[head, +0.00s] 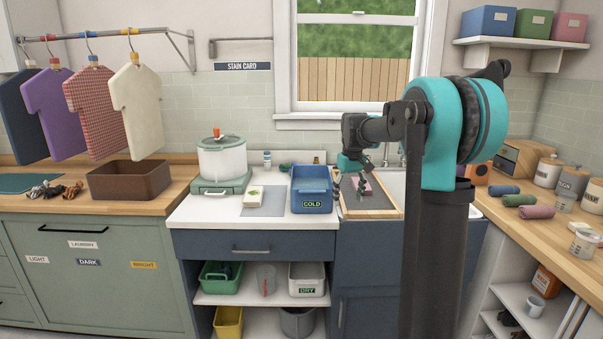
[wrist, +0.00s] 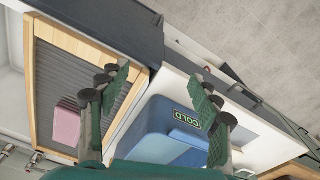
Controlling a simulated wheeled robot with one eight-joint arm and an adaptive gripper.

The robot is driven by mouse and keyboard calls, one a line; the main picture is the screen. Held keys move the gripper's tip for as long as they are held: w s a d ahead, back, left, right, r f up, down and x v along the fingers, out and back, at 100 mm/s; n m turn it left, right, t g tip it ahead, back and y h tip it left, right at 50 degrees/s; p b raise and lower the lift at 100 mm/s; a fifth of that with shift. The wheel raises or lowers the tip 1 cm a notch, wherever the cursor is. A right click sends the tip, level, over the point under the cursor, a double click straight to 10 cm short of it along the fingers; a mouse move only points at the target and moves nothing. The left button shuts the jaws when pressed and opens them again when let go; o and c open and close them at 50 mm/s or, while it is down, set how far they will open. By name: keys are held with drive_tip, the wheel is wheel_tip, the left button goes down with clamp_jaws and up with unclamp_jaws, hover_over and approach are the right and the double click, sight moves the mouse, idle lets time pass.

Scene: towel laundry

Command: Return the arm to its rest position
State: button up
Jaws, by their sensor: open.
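My gripper (head: 373,172) is at the end of my raised, forward-reaching arm, above the sink-side counter near the blue COLD basin (head: 311,188). It is open, and nothing shows between its fingers. In the wrist view my gripper (wrist: 163,93) has its fingers spread, with the blue basin (wrist: 165,128) below and behind them. A pink cloth or block (wrist: 67,122) lies on the wood-framed ridged board (wrist: 40,75) to the left, apart from the fingers. In the head view the board (head: 372,213) is partly hidden by my arm.
A white pot (head: 222,158) stands left of the basin, and a brown bin (head: 130,180) further left. Shirts hang from a rail (head: 100,35). The space above the middle counter is mostly free.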

drive_tip(key=s+d+f+m+t, duration=0.1)
drive_tip(key=s+f, duration=0.5)
drive_tip(key=s, duration=0.4)
drive_tip(key=s+d+f+m+t, duration=0.1)
drive_tip(key=s+f, duration=0.6)
drive_tip(key=s, duration=0.4)
drive_tip(key=s+d+f+m+t, duration=0.1)
drive_tip(key=s+f, duration=0.5)
drive_tip(key=s, duration=0.4)
drive_tip(key=shift+s+f+m, duration=0.25)
drive_tip(key=shift+f+m, duration=0.05)
drive_tip(key=shift+d, duration=0.1)
